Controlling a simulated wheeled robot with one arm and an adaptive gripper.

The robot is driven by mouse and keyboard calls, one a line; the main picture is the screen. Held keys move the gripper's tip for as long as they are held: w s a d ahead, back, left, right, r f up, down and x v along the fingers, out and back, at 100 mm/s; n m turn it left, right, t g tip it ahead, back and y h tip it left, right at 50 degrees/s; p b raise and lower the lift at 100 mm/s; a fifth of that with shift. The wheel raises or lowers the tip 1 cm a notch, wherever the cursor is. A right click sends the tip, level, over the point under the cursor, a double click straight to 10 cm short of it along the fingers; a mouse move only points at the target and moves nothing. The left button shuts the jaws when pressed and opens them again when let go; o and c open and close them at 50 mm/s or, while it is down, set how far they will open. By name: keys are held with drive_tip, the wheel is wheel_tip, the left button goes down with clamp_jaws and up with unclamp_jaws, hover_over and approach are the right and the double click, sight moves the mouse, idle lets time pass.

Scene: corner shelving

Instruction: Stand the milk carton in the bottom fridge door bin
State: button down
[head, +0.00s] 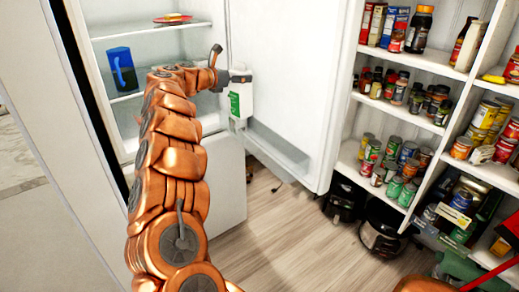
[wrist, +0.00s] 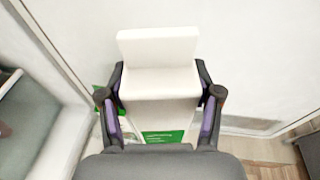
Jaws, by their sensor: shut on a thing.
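A white and green milk carton (head: 240,100) is held upright by my gripper (head: 226,80) in front of the open fridge door. In the wrist view my gripper (wrist: 160,112) has its two fingers on either side of the carton (wrist: 158,82), and its gabled top faces the camera. The bottom fridge door bin (head: 280,148) is along the foot of the open door. The carton appears above the bin's left end in the head view; I cannot tell whether its base touches anything.
The open fridge door (head: 292,75) stands to the right of the carton. Fridge shelves with a blue pitcher (head: 122,70) and a plate of food (head: 173,18) are behind my arm. Shelving with many cans and jars (head: 405,155) stands at the right. Bare wooden floor (head: 300,230) lies below.

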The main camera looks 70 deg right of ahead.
drive_tip(key=s+f+g, duration=0.1)
drive_tip(key=s, duration=0.1)
drive_tip(key=s+f+m+y, duration=0.1)
drive_tip(key=s, duration=0.1)
drive_tip(key=s+f+m+g, duration=0.1)
drive_tip(key=s, duration=0.1)
drive_tip(key=shift+s+d+f+g+y, duration=0.1)
drive_tip(key=shift+s+d+g+y, duration=0.15)
drive_tip(key=shift+d+g+y, duration=0.05)
drive_tip(key=shift+f+p, duration=0.7)
drive_tip(key=shift+f, duration=4.1)
drive_tip(key=shift+c, duration=1.1)
unclamp_jaws()
drive_tip(key=shift+r, duration=0.15)
